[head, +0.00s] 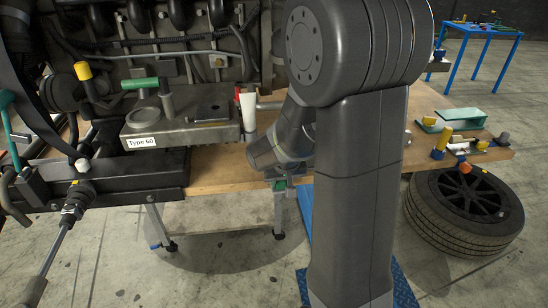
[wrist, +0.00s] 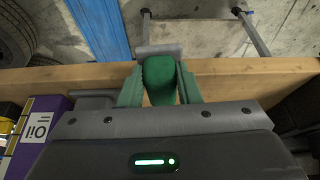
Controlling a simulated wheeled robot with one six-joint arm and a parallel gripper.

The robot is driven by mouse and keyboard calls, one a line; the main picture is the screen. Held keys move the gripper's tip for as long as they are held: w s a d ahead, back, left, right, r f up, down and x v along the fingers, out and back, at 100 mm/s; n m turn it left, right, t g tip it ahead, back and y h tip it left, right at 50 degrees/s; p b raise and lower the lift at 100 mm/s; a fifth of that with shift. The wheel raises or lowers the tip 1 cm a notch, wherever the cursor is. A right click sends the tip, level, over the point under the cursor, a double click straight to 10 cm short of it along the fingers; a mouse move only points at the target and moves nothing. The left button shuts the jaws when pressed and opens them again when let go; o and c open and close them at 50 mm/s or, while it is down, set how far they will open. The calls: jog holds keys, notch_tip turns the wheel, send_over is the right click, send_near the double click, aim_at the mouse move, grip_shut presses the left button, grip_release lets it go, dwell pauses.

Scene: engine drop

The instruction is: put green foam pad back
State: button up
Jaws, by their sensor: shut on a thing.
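In the head view my gripper (head: 280,184) is low at the front edge of the wooden bench (head: 215,182), left of my arm. Only a small bit of green shows there; my arm and wrist hide most of the pad.
A tyre (head: 463,212) lies on the floor. An oil box (wrist: 38,125) shows left in the wrist view.

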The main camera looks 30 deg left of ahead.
jog(key=w+a+p, duration=0.1)
jog(key=w+a, duration=0.2)
jog(key=w+a+p, duration=0.1)
jog(key=w+a, duration=0.2)
jog(key=shift+w+a+p, duration=0.15)
jog(key=shift+w+p, duration=0.2)
jog(key=shift+w+a+f, duration=0.1)
jog(key=shift+w+a, duration=0.05)
jog(key=shift+f, duration=0.1)
jog(key=shift+f+b, duration=0.3)
jog(key=o, duration=0.9)
jog(key=shift+r, duration=0.1)
jog(key=shift+o, duration=0.2)
jog(key=shift+r+p, duration=0.2)
jog(key=shift+p, duration=0.4)
jog(key=b+v, duration=0.2)
jog(key=v, duration=1.1)
jog(key=shift+r, duration=0.3)
